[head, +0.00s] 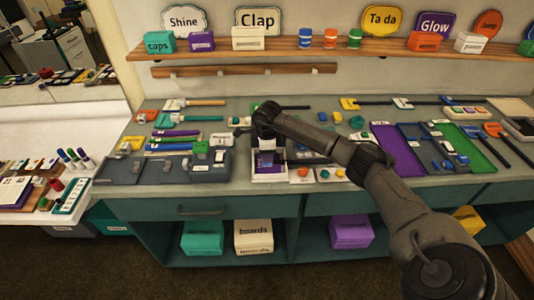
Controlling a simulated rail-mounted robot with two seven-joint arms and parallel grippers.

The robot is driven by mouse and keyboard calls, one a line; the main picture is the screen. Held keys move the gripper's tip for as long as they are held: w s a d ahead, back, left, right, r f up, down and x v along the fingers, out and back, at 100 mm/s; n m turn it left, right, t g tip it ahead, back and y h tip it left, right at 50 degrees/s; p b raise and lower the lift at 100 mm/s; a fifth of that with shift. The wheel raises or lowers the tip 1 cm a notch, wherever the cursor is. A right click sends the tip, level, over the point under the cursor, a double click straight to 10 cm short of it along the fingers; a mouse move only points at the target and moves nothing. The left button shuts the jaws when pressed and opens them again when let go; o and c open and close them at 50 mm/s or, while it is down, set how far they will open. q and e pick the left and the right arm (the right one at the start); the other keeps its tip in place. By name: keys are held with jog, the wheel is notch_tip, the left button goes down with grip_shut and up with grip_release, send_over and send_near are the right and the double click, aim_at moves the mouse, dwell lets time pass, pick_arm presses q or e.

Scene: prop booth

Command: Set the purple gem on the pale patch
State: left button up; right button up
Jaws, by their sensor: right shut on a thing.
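My right gripper (266,153) points down over the middle of the counter, near its front edge. It is shut on a small purple thing, which I take to be the purple gem; the fingers and wrist hide most of it. Directly below is a small pale-edged rectangle (269,179) with purple on it; it may be the pale patch, but I cannot tell for sure. I cannot tell whether the gem touches it. My left gripper is not in view.
A grey holder (207,165) stands close on the left. Small orange and green pieces on pale cards (302,175) lie close on the right. Purple and green trays (465,150) lie further right. A wooden shelf (290,47) with boxes and signs runs above the counter (222,187).

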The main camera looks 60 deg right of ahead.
jog(key=shift+f, duration=0.4)
dwell(0.3)
jog(key=shift+f, duration=0.2)
dwell(0.5)
jog(key=shift+f, duration=0.15)
dwell(0.5)
jog(key=shift+f, duration=0.1)
dwell(0.3)
jog(key=o, duration=1)
